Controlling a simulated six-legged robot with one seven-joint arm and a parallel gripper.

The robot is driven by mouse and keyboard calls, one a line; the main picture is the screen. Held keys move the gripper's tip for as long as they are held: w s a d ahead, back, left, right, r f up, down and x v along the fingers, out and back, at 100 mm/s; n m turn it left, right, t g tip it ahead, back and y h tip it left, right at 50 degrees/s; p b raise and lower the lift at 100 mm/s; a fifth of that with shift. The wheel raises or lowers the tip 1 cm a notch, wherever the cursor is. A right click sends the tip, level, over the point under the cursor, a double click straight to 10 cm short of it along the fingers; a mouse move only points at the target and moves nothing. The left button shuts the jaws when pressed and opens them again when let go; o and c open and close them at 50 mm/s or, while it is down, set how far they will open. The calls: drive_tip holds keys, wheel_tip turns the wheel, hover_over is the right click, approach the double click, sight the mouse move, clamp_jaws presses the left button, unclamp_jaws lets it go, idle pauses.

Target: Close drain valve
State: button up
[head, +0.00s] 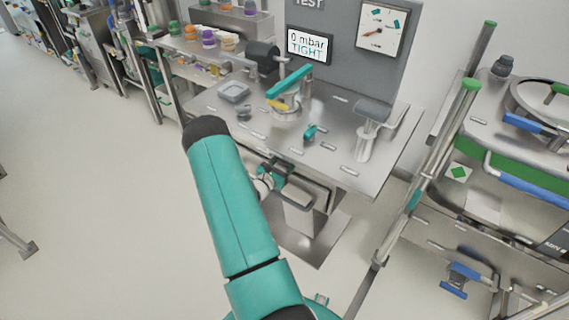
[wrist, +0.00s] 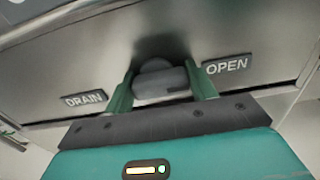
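The drain valve handle (wrist: 162,86) is a grey, rounded bar on a metal panel in the wrist view. It lies roughly crosswise between a DRAIN label (wrist: 84,99) on the left and an OPEN label (wrist: 227,66) on the right. My gripper (wrist: 161,93) has one green finger on each side of the handle. The fingers are apart, with the handle filling most of the space between them. I cannot tell whether they press on it. In the head view, my gripper (head: 284,180) is low at the bench's front edge, and the valve cannot be made out there.
A steel bench (head: 340,150) carries a teal-handled clamp device (head: 288,92) and small fittings. A display (head: 308,46) behind it reads 0 mbar TIGHT. A cart with green and blue rails (head: 500,160) stands at right.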

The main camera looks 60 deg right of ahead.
drive_tip(key=c, duration=0.3)
drive_tip(key=shift+n, duration=0.4)
drive_tip(key=n, duration=0.2)
drive_tip(key=shift+w+r+n, duration=0.1)
drive_tip(key=shift+w+n, duration=0.05)
drive_tip(key=shift+n, duration=0.25)
drive_tip(key=n, duration=1)
drive_tip(key=shift+w+n, duration=0.15)
drive_tip(key=shift+n, duration=2.05)
